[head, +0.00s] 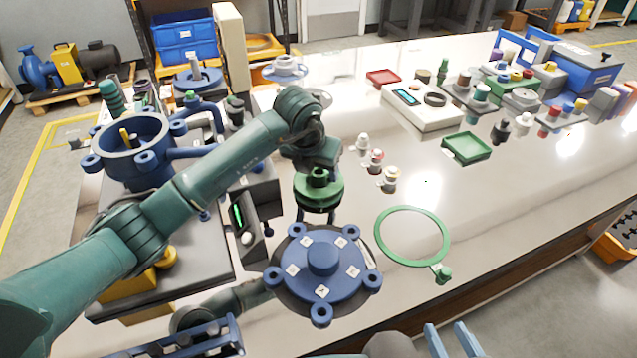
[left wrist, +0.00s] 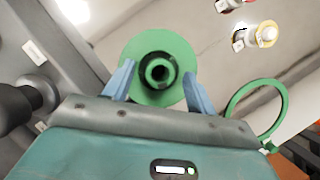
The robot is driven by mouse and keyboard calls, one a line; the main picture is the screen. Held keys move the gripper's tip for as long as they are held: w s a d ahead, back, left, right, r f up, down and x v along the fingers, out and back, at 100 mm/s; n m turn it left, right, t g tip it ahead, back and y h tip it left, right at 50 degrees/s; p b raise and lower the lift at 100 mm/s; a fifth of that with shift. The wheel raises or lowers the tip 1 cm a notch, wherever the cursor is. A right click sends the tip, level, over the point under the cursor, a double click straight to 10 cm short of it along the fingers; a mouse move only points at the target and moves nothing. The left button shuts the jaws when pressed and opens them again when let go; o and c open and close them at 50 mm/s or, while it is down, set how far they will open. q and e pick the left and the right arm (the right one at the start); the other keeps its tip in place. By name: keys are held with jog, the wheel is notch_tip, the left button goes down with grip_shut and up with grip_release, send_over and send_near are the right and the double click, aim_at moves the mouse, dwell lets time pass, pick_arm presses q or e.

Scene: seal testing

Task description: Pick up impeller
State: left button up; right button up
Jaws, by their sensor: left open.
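The green impeller (head: 318,190), a round disc with a raised hub, is near the bench's middle, behind the blue flanged cover. In the left wrist view the impeller (left wrist: 157,52) shows its round hub and dark centre hole. My left gripper (left wrist: 159,72) is open, with one blue finger on each side of the impeller's near part. I cannot tell whether the fingers touch it. In the head view my left wrist is just above the impeller, and the fingers are hard to make out. My right gripper (head: 448,328) is open and empty at the bottom edge.
The blue cover (head: 322,259) is close in front of the impeller. A dark display box (head: 245,225) stands close to the left. A green ring (head: 378,226) lies to the right, and small fittings (head: 376,161) stand behind it. Clear bench surface lies further right.

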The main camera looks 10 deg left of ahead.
pick_arm(q)
jog(key=shift+w+f, duration=0.1)
jog(key=shift+f, duration=0.15)
jog(key=shift+c, duration=0.4)
jog(key=shift+r, duration=0.1)
grip_shut()
